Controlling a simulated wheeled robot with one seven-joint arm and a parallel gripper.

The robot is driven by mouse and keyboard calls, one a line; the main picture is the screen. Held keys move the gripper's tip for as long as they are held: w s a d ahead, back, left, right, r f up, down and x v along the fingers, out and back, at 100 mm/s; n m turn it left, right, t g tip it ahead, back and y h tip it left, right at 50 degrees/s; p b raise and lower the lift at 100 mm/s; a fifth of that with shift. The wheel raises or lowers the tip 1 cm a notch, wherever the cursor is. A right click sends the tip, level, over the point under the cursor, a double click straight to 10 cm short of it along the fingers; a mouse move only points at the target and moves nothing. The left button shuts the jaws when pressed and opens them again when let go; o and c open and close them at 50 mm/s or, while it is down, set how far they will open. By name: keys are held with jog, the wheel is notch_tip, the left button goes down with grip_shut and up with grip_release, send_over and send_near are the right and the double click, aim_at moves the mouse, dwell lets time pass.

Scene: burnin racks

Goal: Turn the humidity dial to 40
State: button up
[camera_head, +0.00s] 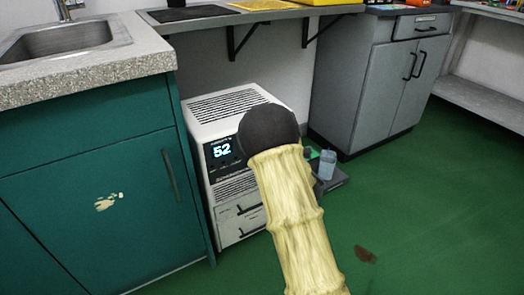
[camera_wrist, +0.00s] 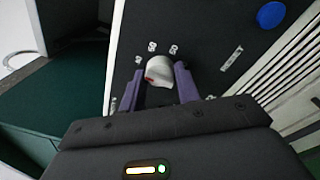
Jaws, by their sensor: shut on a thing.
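The white cabinet unit (camera_head: 220,105) stands on the floor under the bench, with a display (camera_head: 221,150) reading 52. In the wrist view its dark panel (camera_wrist: 205,30) fills the upper middle. The humidity dial (camera_wrist: 159,70) is a whitish knob with a red mark, and small printed numbers sit around it. My gripper (camera_wrist: 160,88) has its two purple fingers on either side of the knob, shut on it. In the head view my arm hides the dial and the fingers.
A blue round button (camera_wrist: 271,14) and vent slats lie right of the dial. A teal cabinet (camera_head: 100,190) with a sink stands close on the left. A grey cabinet (camera_head: 365,90) stands to the right. A small dark platform with a bluish container (camera_head: 327,165) sits on the green floor.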

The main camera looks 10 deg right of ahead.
jog(key=shift+f, duration=0.15)
jog(key=o, duration=0.9)
jog(key=shift+o, duration=0.2)
jog(key=p+v, duration=0.6)
jog(key=v, duration=1.1)
jog(key=shift+s, duration=0.2)
jog(key=shift+d, duration=0.1)
